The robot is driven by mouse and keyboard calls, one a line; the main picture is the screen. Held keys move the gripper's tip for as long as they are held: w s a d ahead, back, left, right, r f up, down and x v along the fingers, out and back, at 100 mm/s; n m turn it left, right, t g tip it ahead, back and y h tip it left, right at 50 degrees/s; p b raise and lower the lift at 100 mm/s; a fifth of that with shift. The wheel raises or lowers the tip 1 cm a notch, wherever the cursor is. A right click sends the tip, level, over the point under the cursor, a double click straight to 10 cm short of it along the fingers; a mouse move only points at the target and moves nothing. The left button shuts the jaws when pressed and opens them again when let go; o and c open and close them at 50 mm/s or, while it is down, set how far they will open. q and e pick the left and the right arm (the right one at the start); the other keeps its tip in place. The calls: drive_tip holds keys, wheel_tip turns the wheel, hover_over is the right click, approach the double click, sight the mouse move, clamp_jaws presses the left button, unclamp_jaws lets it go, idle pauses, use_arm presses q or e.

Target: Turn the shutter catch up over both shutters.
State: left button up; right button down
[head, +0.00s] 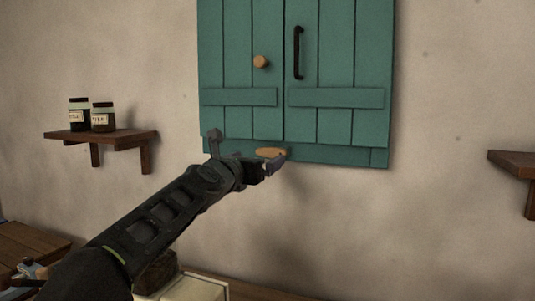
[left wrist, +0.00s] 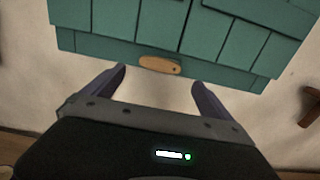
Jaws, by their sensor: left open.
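The two teal shutters, left (head: 238,60) and right (head: 340,60), hang side by side on the wall, with a thin dark seam between them. The left shutter has a round wooden knob (head: 261,62), and the right one has a dark bar handle (head: 298,52). The wooden shutter catch (head: 271,153) lies about level on the teal strip below the shutters. It also shows in the left wrist view (left wrist: 160,66). My left gripper (left wrist: 158,88) is open, its fingers spread just below the catch and apart from it in the wrist view. My right gripper is not in view.
A wooden shelf (head: 110,138) with two jars (head: 91,116) is on the wall at left. Another shelf (head: 514,163) juts in at the right edge. A wooden surface (head: 28,245) is at lower left. The wall below the shutters is bare.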

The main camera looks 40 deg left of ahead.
sight(270, 153)
use_arm(q)
drive_tip(key=p+x, duration=0.1)
drive_tip(key=x, duration=0.7)
drive_tip(key=shift+f, duration=0.1)
drive_tip(key=c, duration=2.1)
